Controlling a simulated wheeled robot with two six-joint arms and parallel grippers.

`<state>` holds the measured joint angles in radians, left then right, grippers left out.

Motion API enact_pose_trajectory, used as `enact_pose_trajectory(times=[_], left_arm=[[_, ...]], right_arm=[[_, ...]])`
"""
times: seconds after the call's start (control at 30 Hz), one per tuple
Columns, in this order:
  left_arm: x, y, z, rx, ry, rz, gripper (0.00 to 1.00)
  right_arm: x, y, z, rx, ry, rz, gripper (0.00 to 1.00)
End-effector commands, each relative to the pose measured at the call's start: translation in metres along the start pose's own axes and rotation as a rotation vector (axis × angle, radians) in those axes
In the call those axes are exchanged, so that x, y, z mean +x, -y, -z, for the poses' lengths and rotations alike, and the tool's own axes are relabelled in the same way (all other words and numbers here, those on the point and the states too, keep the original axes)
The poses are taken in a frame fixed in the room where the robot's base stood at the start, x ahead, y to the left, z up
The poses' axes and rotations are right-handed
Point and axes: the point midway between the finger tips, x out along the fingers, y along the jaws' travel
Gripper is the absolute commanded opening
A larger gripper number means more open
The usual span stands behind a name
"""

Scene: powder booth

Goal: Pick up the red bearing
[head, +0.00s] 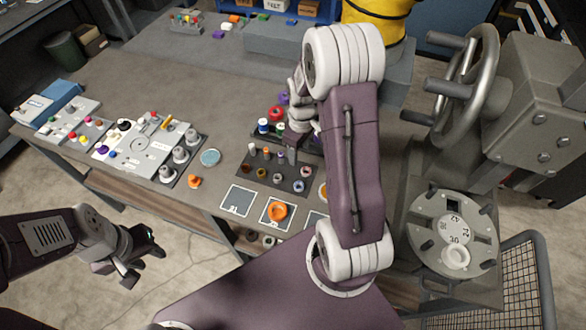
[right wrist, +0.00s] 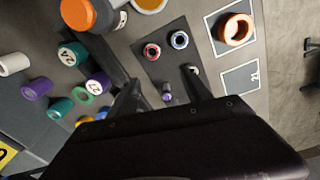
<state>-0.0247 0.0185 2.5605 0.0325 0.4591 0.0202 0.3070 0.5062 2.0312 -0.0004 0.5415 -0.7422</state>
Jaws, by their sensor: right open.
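My right gripper (right wrist: 162,84) is open and empty above the tray. The red bearing lies just beyond its fingertips, and a small purple piece (right wrist: 167,97) shows between the fingers. In the head view my right gripper (head: 291,156) points down at the tray. My left gripper (head: 142,262) is open and empty, off the table's front left.
An orange ring (head: 278,211) sits on a white-outlined card in front of the tray. Coloured cylinders (right wrist: 73,54) stand behind the tray, near the right gripper. A handwheel machine (head: 465,80) stands at right. The bench left of the tray holds a fixture board (head: 140,155).

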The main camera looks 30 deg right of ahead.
Motion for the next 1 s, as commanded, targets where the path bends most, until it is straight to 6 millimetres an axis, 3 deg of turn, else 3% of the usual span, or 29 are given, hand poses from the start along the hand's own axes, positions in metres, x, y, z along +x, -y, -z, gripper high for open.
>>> enact_pose_trajectory(times=[0.23, 0.37, 0.6, 0.77, 1.0], left_arm=[[-0.011, 0.000, 0.002, 0.000, -0.001, 0.000, 0.36], [-0.011, 0.000, 0.002, 0.000, 0.000, 0.000, 0.36], [-0.019, 0.000, 0.002, 0.000, 0.000, 0.000, 0.36], [-0.020, 0.000, 0.002, 0.000, 0.000, 0.000, 0.36], [-0.034, -0.001, 0.004, 0.000, 0.000, 0.000, 0.36]], right_arm=[[0.014, -0.014, -0.030, 0.091, 0.049, 0.042, 0.57], [0.017, -0.015, -0.031, 0.095, 0.050, 0.042, 0.57], [0.049, -0.013, -0.032, 0.094, 0.050, 0.043, 0.57], [0.055, -0.014, -0.032, 0.094, 0.049, 0.041, 0.57], [0.093, -0.016, -0.030, 0.094, 0.051, 0.043, 0.57]])
